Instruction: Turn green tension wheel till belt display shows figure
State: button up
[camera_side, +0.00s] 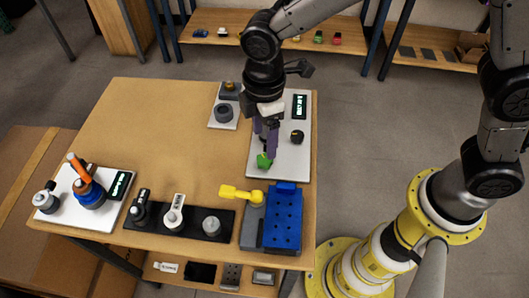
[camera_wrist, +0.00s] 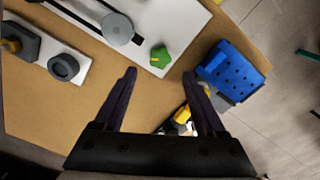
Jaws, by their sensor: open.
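The green tension wheel (camera_side: 264,160) sits on the white plate (camera_side: 295,160) at the right side of the table. It also shows in the wrist view (camera_wrist: 160,57), just beyond my fingertips. A small display (camera_side: 299,106) with lit green figures is at the far end of the same plate; its figures are too small to read. A black knob (camera_side: 297,137) stands on that plate. In the wrist view a grey round pulley (camera_wrist: 117,28) and a dark belt lie beside the wheel. My gripper (camera_side: 266,142) is open and empty, fingers pointing down close to the wheel; contact cannot be told.
A blue block with holes (camera_side: 283,220) and a yellow lever (camera_side: 240,194) stand at the near right. A dark rail with several handles (camera_side: 180,220) is at the front. Another plate with a display (camera_side: 119,185) is at left. The table's middle (camera_side: 160,130) is clear.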

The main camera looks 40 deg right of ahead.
aim_at(264, 158)
notch_tip(264, 158, down, 7)
jog(key=shift+r, duration=0.1)
dwell(0.3)
grip_shut()
